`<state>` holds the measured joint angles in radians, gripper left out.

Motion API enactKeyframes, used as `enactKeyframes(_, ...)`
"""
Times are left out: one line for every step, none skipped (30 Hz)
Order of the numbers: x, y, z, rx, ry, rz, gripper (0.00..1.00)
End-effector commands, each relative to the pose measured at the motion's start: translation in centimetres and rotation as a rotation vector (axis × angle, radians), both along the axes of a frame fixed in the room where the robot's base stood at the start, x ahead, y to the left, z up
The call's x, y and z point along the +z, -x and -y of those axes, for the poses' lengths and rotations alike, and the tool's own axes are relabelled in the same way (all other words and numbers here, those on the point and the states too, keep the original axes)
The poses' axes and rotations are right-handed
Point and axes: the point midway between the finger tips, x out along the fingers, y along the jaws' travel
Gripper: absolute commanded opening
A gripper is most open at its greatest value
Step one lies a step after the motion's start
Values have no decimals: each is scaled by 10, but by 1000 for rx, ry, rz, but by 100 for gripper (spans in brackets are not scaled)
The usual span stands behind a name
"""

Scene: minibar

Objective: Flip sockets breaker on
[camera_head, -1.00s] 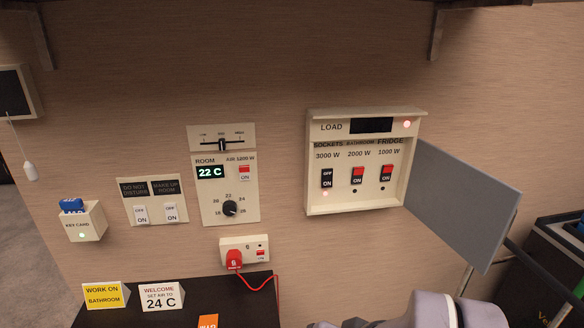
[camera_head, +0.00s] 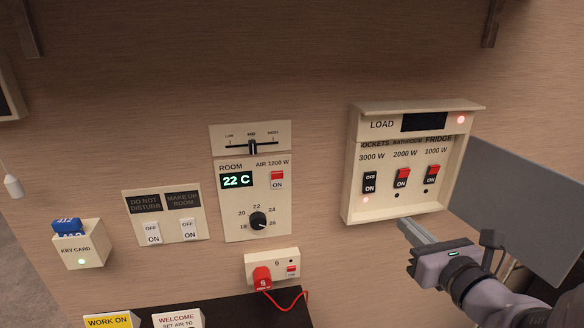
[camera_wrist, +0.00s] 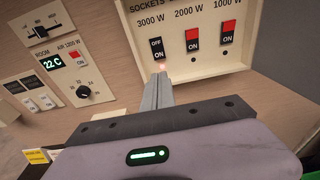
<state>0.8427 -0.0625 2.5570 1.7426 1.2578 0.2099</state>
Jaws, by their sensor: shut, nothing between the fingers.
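The breaker box (camera_head: 408,218) is open on the wall, with its grey door (camera_head: 525,205) swung out to the right. The sockets breaker (camera_head: 369,183), labelled 3000 W, is all black on its face, unlike the other two, and a lit red lamp shows below it. It also shows in the wrist view (camera_wrist: 157,49). The bathroom breaker (camera_head: 402,178) and fridge breaker (camera_head: 432,174) show red upper halves. My gripper (camera_head: 404,223) is shut and empty, its tips just below the box's lower edge. In the wrist view the fingertips (camera_wrist: 160,78) appear just below the sockets breaker.
A thermostat panel (camera_head: 235,205) reading 22 C is left of the box. Below it is a socket (camera_head: 286,257) with a red plug (camera_head: 262,279). A key card holder (camera_head: 76,252) and sign switches (camera_head: 163,206) are further left. The grey door limits room on the right.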

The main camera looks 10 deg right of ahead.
Motion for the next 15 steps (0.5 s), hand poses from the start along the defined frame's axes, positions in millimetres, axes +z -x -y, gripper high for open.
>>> enactKeyframes(0, 0, 0, 1, 1, 0, 0)
enactKeyframes(0, 0, 0, 1, 1, 0, 0)
enactKeyframes(0, -1, -1, 2, 1, 0, 0)
enactKeyframes(1, -2, -1, 3, 1, -1, 0)
enactKeyframes(1, -3, -1, 4, 0, -1, 0)
enactKeyframes(2, -7, -1, 6, -1, -1, 0)
enactKeyframes(3, -11, -2, 6, -3, -1, 0)
enactKeyframes(3, -16, -2, 8, -3, -2, 0)
enactKeyframes(3, -23, -3, 9, -3, -5, 0)
enactKeyframes(3, -28, -4, 9, -4, -6, 0)
enactKeyframes(5, -30, -3, 9, -5, -5, 0)
enactKeyframes(7, -34, -3, 11, -6, -4, 0)
enactKeyframes(7, -36, -3, 13, -7, -3, 0)
enactKeyframes(7, -39, -3, 13, -7, -3, 0)
enactKeyframes(6, -42, -3, 12, -7, -3, 0)
